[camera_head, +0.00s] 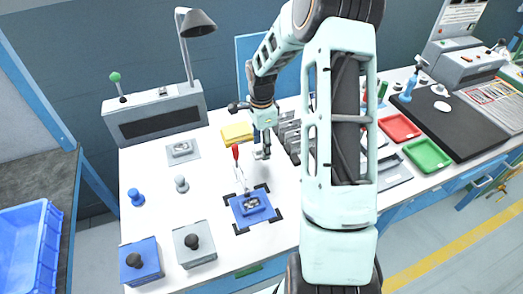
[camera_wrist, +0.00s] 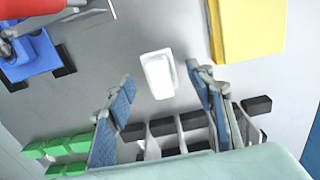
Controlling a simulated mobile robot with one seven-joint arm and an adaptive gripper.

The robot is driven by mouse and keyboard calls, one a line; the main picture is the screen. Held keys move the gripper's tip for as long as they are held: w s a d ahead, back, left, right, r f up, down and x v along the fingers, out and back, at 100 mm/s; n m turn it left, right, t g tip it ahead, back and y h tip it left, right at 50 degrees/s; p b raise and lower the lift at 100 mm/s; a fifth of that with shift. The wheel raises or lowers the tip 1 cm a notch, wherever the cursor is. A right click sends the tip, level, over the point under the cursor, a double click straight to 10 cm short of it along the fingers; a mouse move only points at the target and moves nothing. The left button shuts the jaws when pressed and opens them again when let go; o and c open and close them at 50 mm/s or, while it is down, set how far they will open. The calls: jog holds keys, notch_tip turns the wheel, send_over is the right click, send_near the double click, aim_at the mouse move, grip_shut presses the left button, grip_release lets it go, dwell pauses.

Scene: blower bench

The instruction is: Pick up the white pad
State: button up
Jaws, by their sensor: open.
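The white pad (camera_wrist: 158,75) is a small rounded white block lying on the pale bench top in the wrist view. My gripper (camera_wrist: 160,80) is open, with one blue-padded finger on each side of the pad in that picture. No finger visibly touches the pad, and I cannot tell the height gap. In the head view my gripper (camera_head: 263,150) points down over the bench, just right of the yellow stack (camera_head: 237,133). There the pad is mostly hidden by the gripper or too small to make out.
The yellow stack also shows close to the pad in the wrist view (camera_wrist: 248,28). A slotted dark rack (camera_head: 289,135) stands right of my gripper. A red-handled tool (camera_head: 236,153) and a blue fixture (camera_head: 250,208) are nearer the front. The bench's front left holds knobbed blocks (camera_head: 194,246).

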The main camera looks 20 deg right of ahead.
jog(key=shift+f, duration=0.65)
jog(key=c, duration=1.1)
jog(key=shift+c, duration=0.2)
jog(key=shift+r, duration=0.5)
notch_tip(320, 180, up, 2)
jog(key=shift+r, duration=0.25)
jog(key=s+d+r, duration=0.1)
jog(key=s+r, duration=0.3)
jog(key=s, duration=0.3)
jog(key=s+d+r+b, duration=0.1)
jog(key=s+d+r, duration=0.1)
jog(key=s+r, duration=0.3)
jog(key=shift+s+r, duration=0.25)
jog(key=shift+s, duration=0.6)
